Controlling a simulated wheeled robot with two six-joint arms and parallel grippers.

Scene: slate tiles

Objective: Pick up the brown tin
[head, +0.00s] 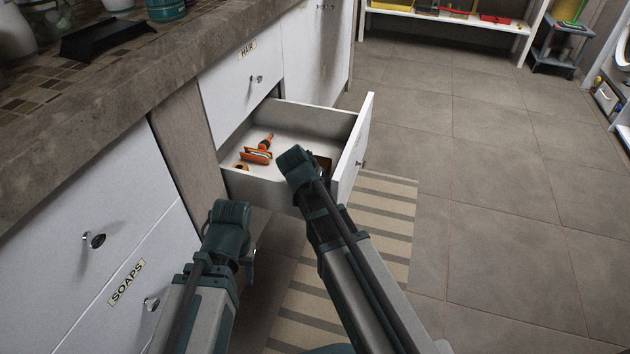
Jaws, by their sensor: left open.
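An open white drawer (283,185) holds a dark brown thing (326,163) near its front right. It may be the brown tin, but my right arm hides most of it and I cannot tell its shape. My left gripper (250,262) points down outside the drawer, below and left of its near corner. It is mostly hidden behind its own wrist, and it is open with nothing seen in it. My right arm reaches over the drawer's near side. Its gripper is hidden behind the arm.
Orange items (257,155) lie in the drawer's left part. White cabinet fronts and a stone counter (100,120) line the left. A striped rug (385,215) lies below the drawer. The tiled floor (500,190) to the right is clear. A low shelf (450,15) stands at the back.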

